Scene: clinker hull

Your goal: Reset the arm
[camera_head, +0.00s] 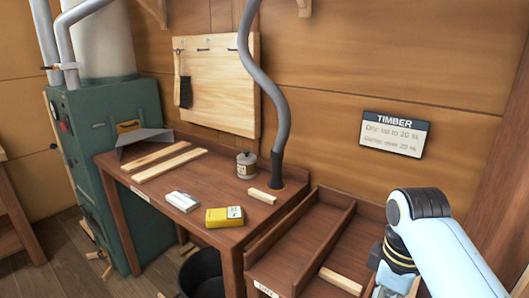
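My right arm (430,240) comes in from the lower right, with a pale blue link, a dark joint cap and yellow rings. It bends down near the right end of the divided tray. Its gripper is below the bottom edge of the picture and cannot be seen. My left arm and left gripper are not in view.
A wooden bench (150,205) holds wood strips (168,161), a yellow meter (224,216), a white box (181,201), a jar (246,165) and a small block (262,196). The divided tray (310,246) holds a wood piece (341,281). A black bucket (203,272) stands below.

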